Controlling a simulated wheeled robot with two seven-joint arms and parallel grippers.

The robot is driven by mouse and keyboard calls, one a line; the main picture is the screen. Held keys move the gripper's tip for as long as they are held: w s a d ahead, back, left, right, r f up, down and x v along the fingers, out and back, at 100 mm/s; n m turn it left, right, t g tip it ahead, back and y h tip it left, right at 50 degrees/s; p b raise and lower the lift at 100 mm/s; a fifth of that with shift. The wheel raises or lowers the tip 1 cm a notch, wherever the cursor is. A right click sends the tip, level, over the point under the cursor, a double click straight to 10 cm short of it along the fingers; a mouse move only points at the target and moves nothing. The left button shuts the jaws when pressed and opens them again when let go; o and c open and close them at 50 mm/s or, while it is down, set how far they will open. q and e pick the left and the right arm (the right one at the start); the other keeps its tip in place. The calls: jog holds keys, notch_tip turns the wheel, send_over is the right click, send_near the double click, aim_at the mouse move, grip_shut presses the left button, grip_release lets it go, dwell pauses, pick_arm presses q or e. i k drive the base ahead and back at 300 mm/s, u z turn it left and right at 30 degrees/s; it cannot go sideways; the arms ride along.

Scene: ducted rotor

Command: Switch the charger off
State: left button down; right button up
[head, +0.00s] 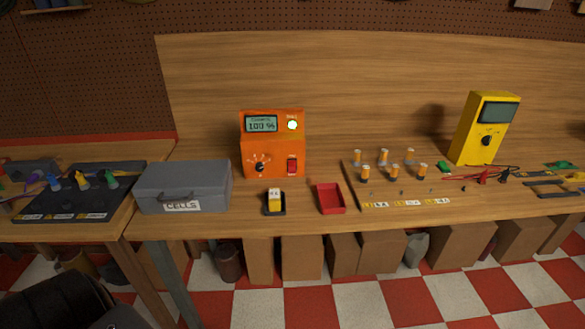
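The orange charger (272,145) stands upright on the wooden bench, left of the middle in the head view. Its display (261,124) reads 100 % under a line too small to read. A round lamp (292,125) beside the display is lit bright, whitish green. A red switch (292,166) sits low on the right of its front, and a black knob (260,167) low on the left. I cannot tell the switch's position. A yellow and white cell (274,198) stands in a black cradle (274,211) before the charger.
A grey CELLS case (183,185) stands left of the charger. A red tray (331,198) lies right of the cradle. Several orange and white cells (391,164) stand on a board farther right, then a yellow meter (486,130) with leads. Bench space directly before the switch looks clear.

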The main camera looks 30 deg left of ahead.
aim_at(291, 163)
jog(key=z, duration=0.55)
jog(key=k, duration=0.65)
jog(key=z, duration=0.55)
jog(key=i, duration=1.15)
jog(key=u, duration=0.8)
jog(key=i, duration=0.95)
jog(key=u, duration=1.35)
jog(key=i, duration=0.4)
jog(key=u, duration=0.45)
